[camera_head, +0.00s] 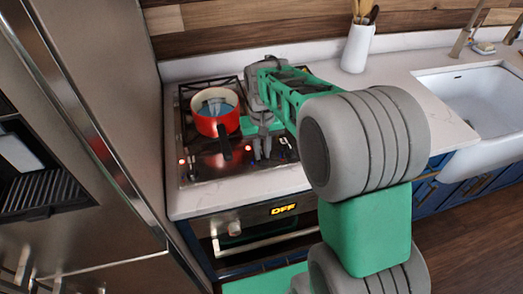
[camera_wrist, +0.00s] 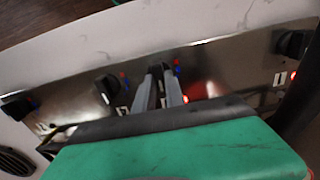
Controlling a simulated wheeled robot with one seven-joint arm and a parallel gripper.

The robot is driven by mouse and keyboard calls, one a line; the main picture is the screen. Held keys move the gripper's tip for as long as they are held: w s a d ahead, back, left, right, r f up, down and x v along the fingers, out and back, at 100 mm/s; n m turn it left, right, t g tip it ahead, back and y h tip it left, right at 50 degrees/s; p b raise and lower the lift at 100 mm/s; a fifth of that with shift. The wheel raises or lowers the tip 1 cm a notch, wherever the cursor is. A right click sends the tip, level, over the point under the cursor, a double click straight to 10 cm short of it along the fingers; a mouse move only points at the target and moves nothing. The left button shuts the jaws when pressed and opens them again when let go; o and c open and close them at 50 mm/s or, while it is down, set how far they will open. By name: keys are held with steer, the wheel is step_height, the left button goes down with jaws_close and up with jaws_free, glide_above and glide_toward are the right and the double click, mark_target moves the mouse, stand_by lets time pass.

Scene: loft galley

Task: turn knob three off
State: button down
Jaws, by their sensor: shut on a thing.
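My gripper (camera_head: 262,150) reaches down to the front strip of the cooktop (camera_head: 195,181), just right of the red pot's handle. In the wrist view my gripper (camera_wrist: 161,72) has its two grey fingers closed on a dark control knob, which they mostly hide. A red light glows on the strip just beside the fingers. Black knobs stand apart from the gripper on either side: one (camera_wrist: 107,86) close on the left, one (camera_wrist: 18,106) farther left, and one (camera_wrist: 291,43) on the right, with another red light near it. I cannot read the knob numbers.
A red pot (camera_head: 214,111) with blue contents sits on the left burner, its black handle (camera_head: 224,143) pointing toward the front strip. The oven display (camera_head: 284,209) below reads OFF. A white utensil crock (camera_head: 356,48) and sink (camera_head: 468,95) are to the right; a steel fridge (camera_head: 95,90) closes the left.

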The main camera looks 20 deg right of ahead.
mark_target(262, 154)
steer(key=c, duration=1.4)
jaws_free()
step_height(262, 154, up, 8)
steer(key=shift+f+b, duration=0.1)
steer(key=shift+b, duration=0.4)
